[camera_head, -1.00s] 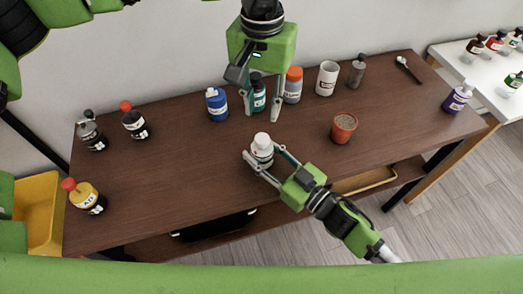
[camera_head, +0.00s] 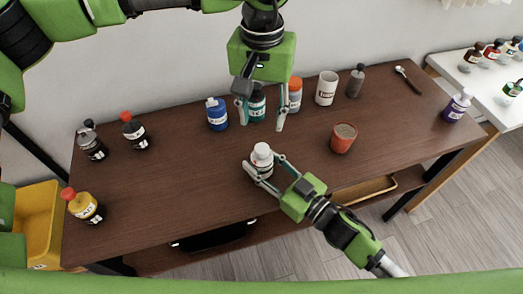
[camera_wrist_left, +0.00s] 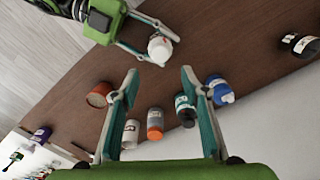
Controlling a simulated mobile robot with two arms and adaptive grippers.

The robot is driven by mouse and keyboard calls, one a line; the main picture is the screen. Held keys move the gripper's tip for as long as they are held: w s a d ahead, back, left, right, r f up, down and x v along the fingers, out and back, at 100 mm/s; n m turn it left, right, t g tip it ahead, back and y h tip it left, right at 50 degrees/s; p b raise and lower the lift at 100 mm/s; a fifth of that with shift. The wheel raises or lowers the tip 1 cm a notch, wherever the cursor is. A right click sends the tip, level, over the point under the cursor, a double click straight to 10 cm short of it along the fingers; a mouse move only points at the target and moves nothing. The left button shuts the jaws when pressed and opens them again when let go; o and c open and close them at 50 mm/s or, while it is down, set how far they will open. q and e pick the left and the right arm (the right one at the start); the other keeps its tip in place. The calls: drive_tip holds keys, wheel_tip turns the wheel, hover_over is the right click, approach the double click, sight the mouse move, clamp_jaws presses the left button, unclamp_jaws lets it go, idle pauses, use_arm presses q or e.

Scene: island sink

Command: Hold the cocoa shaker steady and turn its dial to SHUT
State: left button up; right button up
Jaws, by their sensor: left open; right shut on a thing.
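The cocoa shaker appears to be the small white bottle (camera_head: 262,155) with a white top, standing upright near the middle of the table; its label and dial setting are too small to read. My right gripper (camera_head: 262,172) is shut on its body from the front right. My left gripper (camera_head: 260,115) is open and empty, pointing down behind and above the shaker, apart from it. In the left wrist view the shaker (camera_wrist_left: 160,48) shows beyond the open left fingers (camera_wrist_left: 161,75), with the right gripper around it.
A terracotta pot (camera_head: 342,138) stands to the right. The table (camera_head: 190,170) is clear left of the shaker.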

sight(262, 148)
use_arm(q)
wheel_tip(262, 148, down, 10)
drive_tip(key=n, duration=1.4)
drive_tip(key=c, duration=1.1)
